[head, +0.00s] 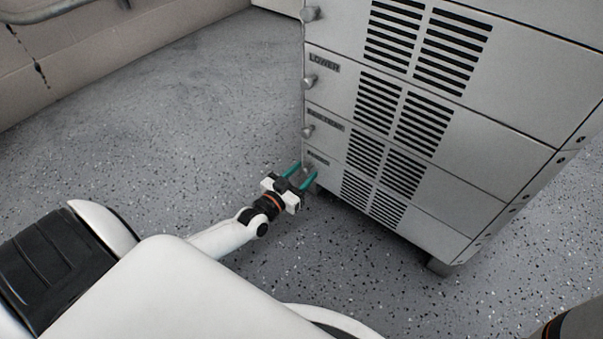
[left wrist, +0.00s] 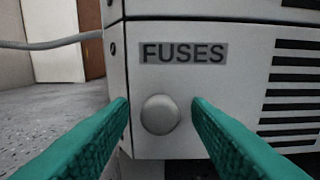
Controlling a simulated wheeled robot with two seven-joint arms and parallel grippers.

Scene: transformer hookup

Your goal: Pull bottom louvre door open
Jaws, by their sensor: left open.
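The bottom louvre door (head: 429,232) is the lowest panel of the grey cabinet and looks flush with the front. In the left wrist view the bottom door (left wrist: 230,90) carries a "FUSES" label (left wrist: 184,53) and a round grey knob (left wrist: 160,115) near its left edge. My left gripper (head: 302,176) is at the cabinet's lower left corner, with green fingers open. In the left wrist view the fingertips (left wrist: 160,103) stand on both sides of the knob, with a gap on each side. My right gripper is not in view.
Above are more louvre doors with knobs, including the one labelled "LOWER" (head: 324,63). The cabinet stands on short feet (head: 439,266) on a speckled grey floor (head: 180,120). Floor left of the cabinet is clear. A beige wall (head: 90,55) with a pipe stands at the back left.

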